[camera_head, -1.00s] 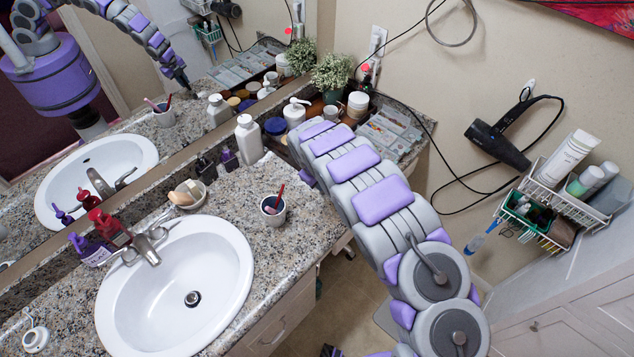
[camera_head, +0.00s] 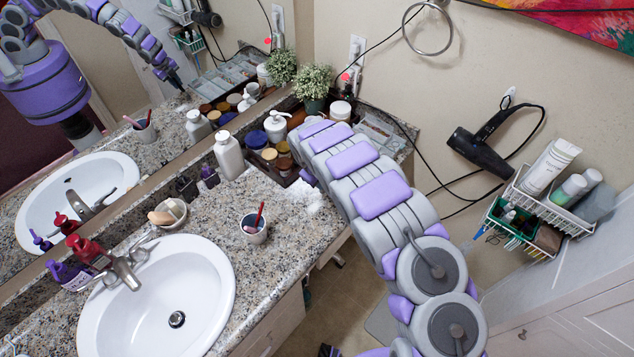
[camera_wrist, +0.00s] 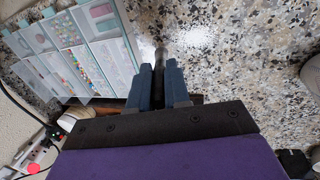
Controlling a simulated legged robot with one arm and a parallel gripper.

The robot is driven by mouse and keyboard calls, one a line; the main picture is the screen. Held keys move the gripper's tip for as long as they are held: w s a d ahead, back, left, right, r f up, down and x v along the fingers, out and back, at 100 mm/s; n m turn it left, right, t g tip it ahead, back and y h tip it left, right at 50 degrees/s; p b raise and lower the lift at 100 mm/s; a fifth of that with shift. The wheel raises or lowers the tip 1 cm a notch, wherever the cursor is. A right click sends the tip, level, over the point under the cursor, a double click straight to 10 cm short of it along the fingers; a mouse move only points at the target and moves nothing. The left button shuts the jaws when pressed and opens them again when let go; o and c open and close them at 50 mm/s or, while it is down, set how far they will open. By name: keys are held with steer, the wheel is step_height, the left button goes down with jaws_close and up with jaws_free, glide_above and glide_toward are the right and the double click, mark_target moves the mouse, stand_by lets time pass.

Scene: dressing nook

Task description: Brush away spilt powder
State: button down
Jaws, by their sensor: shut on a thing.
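A patch of spilt white powder (camera_head: 300,198) lies on the speckled granite counter (camera_head: 262,290), just left of my arm. In the wrist view the powder (camera_wrist: 195,35) is a pale smear ahead and slightly right of my fingers. My gripper (camera_wrist: 161,75) has its two blue-grey fingers shut on a slim dark rod-like tool (camera_wrist: 160,57), likely a brush handle. Its tip points toward the powder; whether it touches the counter I cannot tell. In the head view my gripper is hidden behind my arm.
A cup with brushes (camera_head: 254,228), a white sink (camera_head: 165,300) and a soap dish (camera_head: 168,214) stand to the left. Bottles (camera_head: 229,155) and jars line the mirror. A compartmented clear organizer (camera_wrist: 75,45) lies left of my gripper. A hair dryer (camera_head: 480,153) and wire basket (camera_head: 550,205) hang on the right.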

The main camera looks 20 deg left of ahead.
steer(key=shift+p+v, duration=0.35)
steer(key=shift+v, duration=0.7)
steer(key=shift+w+a+r+p, duration=0.15)
steer(key=shift+a+r+p, duration=0.1)
steer(key=shift+r+p, duration=0.25)
step_height(320, 180, up, 3)
steer(key=shift+p, duration=0.45)
steer(key=shift+d+r, duration=0.1)
steer(key=shift+d, duration=0.3)
steer(key=shift+a, duration=0.1)
